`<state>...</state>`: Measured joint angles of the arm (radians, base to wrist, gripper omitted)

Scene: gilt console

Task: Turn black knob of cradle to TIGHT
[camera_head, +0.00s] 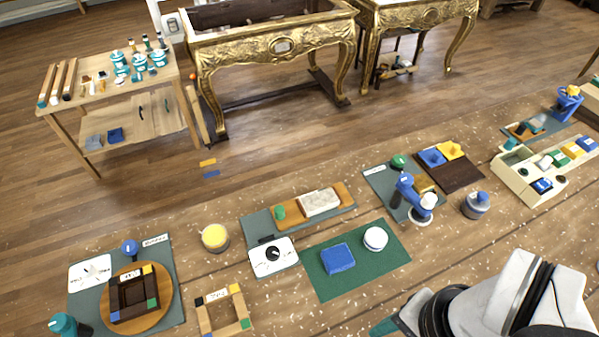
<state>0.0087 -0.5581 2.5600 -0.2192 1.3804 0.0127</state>
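The black knob (272,254) sits on a white dial plate (283,264) at the front left of the cradle. The marks on the plate are too small to read, so I cannot tell the knob's setting. The cradle is a wooden bed (338,193) on a grey-green base (257,225). It bears a pale stone-like block (319,202) and has a green knob (280,212) at its left end. My arm enters at the lower right. What looks like my gripper (392,324) is at the bottom edge, partly cut off, right of and apart from the black knob. Its opening is hidden.
A green mat (325,284) with a blue block (338,258) and a white round jar (375,238) lies between my arm and the dial. A yellow-topped jar (215,237) stands left of the cradle. A wooden corner frame (222,311) lies in front.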

